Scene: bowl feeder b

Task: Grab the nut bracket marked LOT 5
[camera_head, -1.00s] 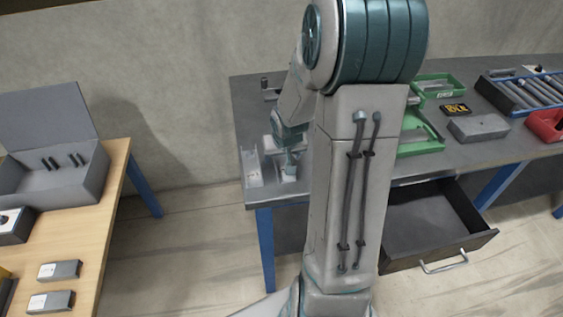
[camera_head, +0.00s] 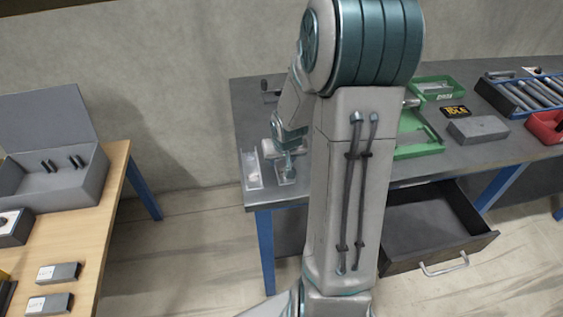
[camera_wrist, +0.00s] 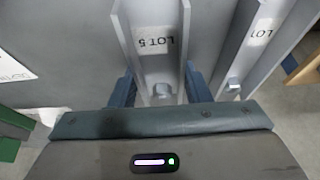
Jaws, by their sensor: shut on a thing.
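The nut bracket marked LOT 5 (camera_wrist: 155,44) is a light grey channel with a white label and a nut at its near end. In the wrist view its label reads upside down. My gripper (camera_wrist: 160,88) has one blue finger on each side of this bracket and is shut on it. In the head view my gripper (camera_head: 289,160) points down at the bracket (camera_head: 287,178) near the left front corner of the dark table. A second, similar bracket (camera_wrist: 254,45) stands to the right in the wrist view, its label only partly legible.
The second bracket (camera_head: 252,172) is close by on the left in the head view. Green trays (camera_head: 437,88), a grey block (camera_head: 478,129) and a blue tray of rods (camera_head: 522,92) lie farther right. An open drawer (camera_head: 435,225) juts out below the tabletop.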

